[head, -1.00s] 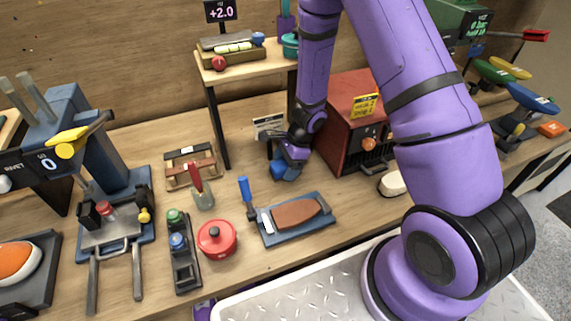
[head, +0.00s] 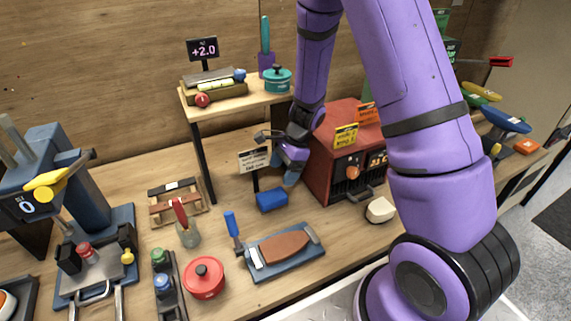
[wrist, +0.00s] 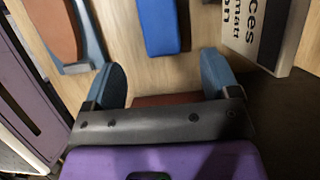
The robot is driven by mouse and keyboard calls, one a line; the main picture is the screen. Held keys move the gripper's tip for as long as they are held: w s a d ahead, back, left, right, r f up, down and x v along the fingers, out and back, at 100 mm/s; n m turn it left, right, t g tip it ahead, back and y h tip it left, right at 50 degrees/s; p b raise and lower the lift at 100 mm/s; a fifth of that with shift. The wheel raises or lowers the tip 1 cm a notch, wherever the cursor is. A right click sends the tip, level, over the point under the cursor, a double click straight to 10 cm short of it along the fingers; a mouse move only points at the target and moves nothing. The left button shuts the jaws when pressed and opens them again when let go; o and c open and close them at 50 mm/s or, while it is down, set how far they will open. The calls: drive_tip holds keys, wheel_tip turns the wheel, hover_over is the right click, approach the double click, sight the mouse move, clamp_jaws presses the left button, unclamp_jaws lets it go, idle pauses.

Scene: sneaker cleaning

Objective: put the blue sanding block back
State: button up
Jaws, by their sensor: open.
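The blue sanding block (head: 272,200) lies flat on the wooden bench, at the foot of a small printed sign (head: 255,161) on a post. In the wrist view the blue block (wrist: 164,24) shows at the top middle, beyond the fingertips. My gripper (head: 283,166) is above and just behind the block at its right, near the red box. In the wrist view my gripper (wrist: 165,80) has its two blue-padded fingers spread apart with nothing between them. The sign (wrist: 268,30) stands at the upper right there.
A red oven-like box (head: 335,165) stands close to my gripper's right. A blue clamp tray with a brown sole (head: 285,245), a red pot (head: 204,279) and a jar with a brush (head: 187,232) stand in front and left. A raised shelf (head: 225,108) is behind.

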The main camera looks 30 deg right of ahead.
drive_tip(key=s+r+n+t, duration=0.1)
drive_tip(key=s+r+n, duration=0.35)
drive_tip(key=r, duration=0.65)
drive_tip(key=s+r+n+t, duration=0.1)
drive_tip(key=s+r+n, duration=0.35)
drive_tip(key=r, duration=0.75)
drive_tip(key=s+d+r+n+t+h, duration=0.1)
drive_tip(key=s+r+n, duration=0.3)
drive_tip(key=s, duration=0.4)
drive_tip(key=s+d+r+n+t+h, duration=0.2)
drive_tip(key=s+r+n+h, duration=0.1)
drive_tip(key=s+r+n, duration=0.2)
drive_tip(key=s+r, duration=0.2)
drive_tip(key=s, duration=0.1)
drive_tip(key=shift+r+h, duration=0.3)
